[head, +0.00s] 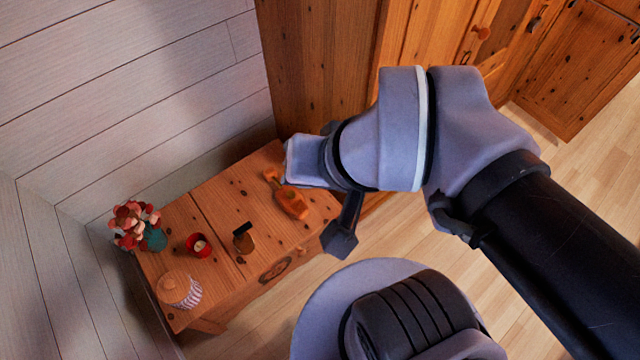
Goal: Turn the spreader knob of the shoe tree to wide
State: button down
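The shoe tree (292,204) is an orange-brown wooden piece lying on the right part of the wooden chest top (215,196). A thin part with a small end (271,176) reaches up and left from it; I cannot tell whether this is the spreader knob, nor its setting. My arm's wrist hangs above and right of the shoe tree and covers part of the view there. A dark part of my gripper (341,236) shows below the wrist, right of the shoe tree and apart from it in the picture. The rest of my gripper is hidden, and its opening cannot be seen.
On the chest stand a red cup-like candle (198,245), a small brown item with a dark top (243,237), a striped lidded jar (180,289) and a teal vase of red flowers (154,240). Plank walls and a wooden cabinet (325,60) border the chest.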

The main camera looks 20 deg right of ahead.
aim_at(291, 195)
jog(key=i+u, duration=0.2)
jog(key=u, duration=0.3)
jog(key=i+u, duration=0.25)
jog(key=u, duration=0.2)
